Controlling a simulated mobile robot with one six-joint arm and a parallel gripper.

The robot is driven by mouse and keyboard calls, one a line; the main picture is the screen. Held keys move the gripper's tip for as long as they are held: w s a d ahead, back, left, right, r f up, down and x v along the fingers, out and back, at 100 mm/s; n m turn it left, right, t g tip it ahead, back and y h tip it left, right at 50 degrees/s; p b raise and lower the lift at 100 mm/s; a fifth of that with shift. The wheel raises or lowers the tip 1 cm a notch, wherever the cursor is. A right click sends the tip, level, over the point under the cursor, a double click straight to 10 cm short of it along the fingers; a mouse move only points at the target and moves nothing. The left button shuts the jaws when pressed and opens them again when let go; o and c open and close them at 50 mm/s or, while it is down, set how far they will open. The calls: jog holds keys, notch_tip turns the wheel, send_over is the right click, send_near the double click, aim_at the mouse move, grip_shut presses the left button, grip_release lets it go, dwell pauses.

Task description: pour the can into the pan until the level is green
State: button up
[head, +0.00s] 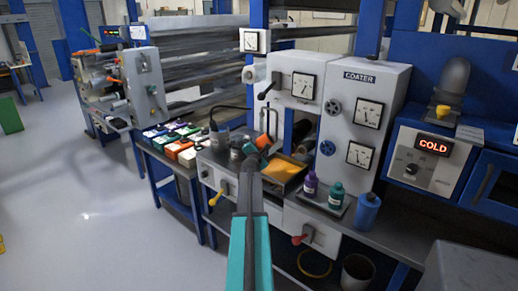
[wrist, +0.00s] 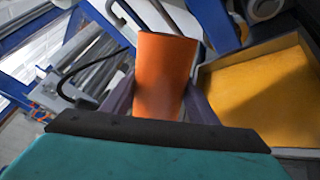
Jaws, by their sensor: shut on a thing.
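An orange can (wrist: 165,72) is held between the two fingers of my gripper (wrist: 160,106) in the wrist view. In the head view the can (head: 263,141) shows small and tilted at the end of my gripper (head: 252,152), beside and slightly above the pan. The pan (head: 298,182) is a shallow rectangular tray below the coater with an orange-yellow layer in it. In the wrist view the pan (wrist: 252,57) lies to the right of the can, apart from it. The can's mouth and any stream are not clear. I cannot make out a green level mark.
The coater (head: 375,75) with several dials stands behind the pan. A purple bottle (head: 310,184), a green bottle (head: 336,195) and a blue bottle (head: 367,213) stand right of the pan. Several coloured boxes (head: 180,148) cover the table at left. A display (head: 433,146) reads COLD.

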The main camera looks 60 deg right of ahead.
jog(key=shift+b, duration=0.3)
jog(key=n+b, duration=0.1)
jog(key=r+n, duration=0.1)
jog(key=shift+n+g+h+b, duration=0.3)
jog(key=shift+b, duration=0.1)
jog(key=shift+r+n+b, duration=0.45)
jog(key=shift+n, duration=0.35)
jog(key=shift+r, duration=0.1)
jog(key=shift+r+n+h+p, duration=0.75)
jog(key=shift+r+n, duration=1.65)
jog(key=shift+r, duration=0.6)
